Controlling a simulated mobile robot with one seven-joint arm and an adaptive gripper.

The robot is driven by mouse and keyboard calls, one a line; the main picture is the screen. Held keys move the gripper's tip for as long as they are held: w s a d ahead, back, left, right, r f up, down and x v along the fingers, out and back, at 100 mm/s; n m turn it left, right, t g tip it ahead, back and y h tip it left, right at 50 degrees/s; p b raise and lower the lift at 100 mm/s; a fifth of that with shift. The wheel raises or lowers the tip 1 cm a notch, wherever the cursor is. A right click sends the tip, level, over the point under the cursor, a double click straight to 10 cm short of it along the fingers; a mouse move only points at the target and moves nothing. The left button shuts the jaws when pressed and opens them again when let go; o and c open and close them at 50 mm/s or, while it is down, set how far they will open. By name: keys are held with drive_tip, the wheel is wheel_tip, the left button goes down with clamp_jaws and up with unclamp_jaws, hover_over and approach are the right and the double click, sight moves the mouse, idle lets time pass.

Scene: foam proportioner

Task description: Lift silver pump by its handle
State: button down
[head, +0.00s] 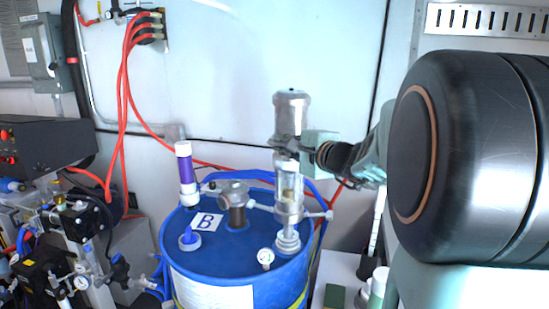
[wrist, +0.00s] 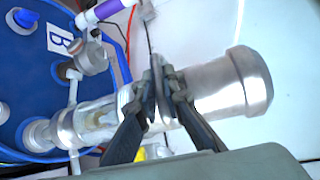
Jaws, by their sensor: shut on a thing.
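The silver pump (head: 291,112) stands upright over the right side of the blue drum. Its silver cylinder is on top, with a clear section (head: 289,183) below and a ringed fitting (head: 288,241) at the drum lid. My gripper (head: 285,146) reaches in from the right and is shut on the pump at the narrow part just under the silver cylinder. In the wrist view the pump (wrist: 232,84) lies across the picture, and my gripper's fingers (wrist: 160,95) close on a thin grey part at its neck. The handle's full shape is hidden by the fingers.
Red hoses (head: 122,95) hang at the left wall. Machinery fills the lower left.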

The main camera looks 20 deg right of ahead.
drive_tip(key=c, duration=2)
unclamp_jaws()
drive_tip(key=shift+f, duration=0.1)
drive_tip(key=shift+c, duration=0.2)
